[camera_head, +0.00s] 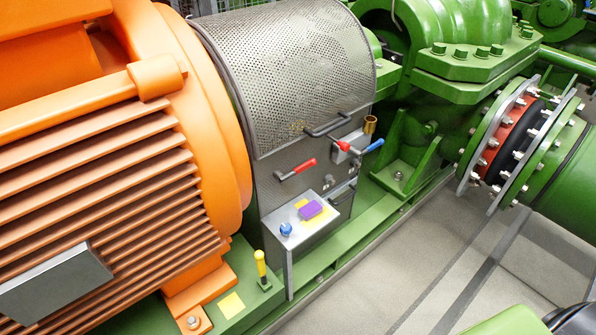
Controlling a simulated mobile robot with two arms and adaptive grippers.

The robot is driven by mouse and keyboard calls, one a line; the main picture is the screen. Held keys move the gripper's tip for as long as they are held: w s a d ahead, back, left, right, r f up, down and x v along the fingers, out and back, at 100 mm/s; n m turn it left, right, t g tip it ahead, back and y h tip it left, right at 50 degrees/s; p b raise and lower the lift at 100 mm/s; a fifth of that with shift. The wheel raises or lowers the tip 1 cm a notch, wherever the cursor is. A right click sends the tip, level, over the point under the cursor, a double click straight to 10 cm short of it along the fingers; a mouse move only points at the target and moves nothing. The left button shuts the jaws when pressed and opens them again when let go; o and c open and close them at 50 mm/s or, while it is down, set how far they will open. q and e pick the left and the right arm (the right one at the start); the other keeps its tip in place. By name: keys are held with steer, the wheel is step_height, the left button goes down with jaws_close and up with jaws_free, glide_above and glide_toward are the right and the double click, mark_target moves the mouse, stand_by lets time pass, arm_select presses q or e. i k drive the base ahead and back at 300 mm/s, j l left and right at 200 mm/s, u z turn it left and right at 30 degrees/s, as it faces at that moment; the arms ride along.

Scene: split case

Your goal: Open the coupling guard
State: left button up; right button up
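The coupling guard (295,55) is a curved, perforated grey metal cover between the orange motor and the green pump. It looks closed, its lower edge meeting a solid grey lower case (270,190). A dark bar handle (327,125) sits near that edge. Below it are a red-handled latch (296,169), a second red handle (344,146) and a blue handle (373,146) on a small grey box. Another dark handle (343,195) is lower on the case. Neither of my grippers is in view.
A small grey shelf (318,225) in front of the case bears a purple block (310,209) and a blue knob (285,229). A yellow-handled lever (261,265) stands by the motor (110,150). A flanged pipe (570,190) is at right. The grey floor (440,270) is clear.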

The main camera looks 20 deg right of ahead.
mark_target(348, 117)
steer(key=z, duration=0.35)
steer(key=i+l+z, duration=0.1)
steer(key=z, duration=0.3)
steer(key=i+l+z, duration=0.15)
steer(key=l+z, duration=0.15)
steer(key=z, duration=0.15)
steer(key=i+l+z, duration=0.15)
steer(key=z, duration=0.25)
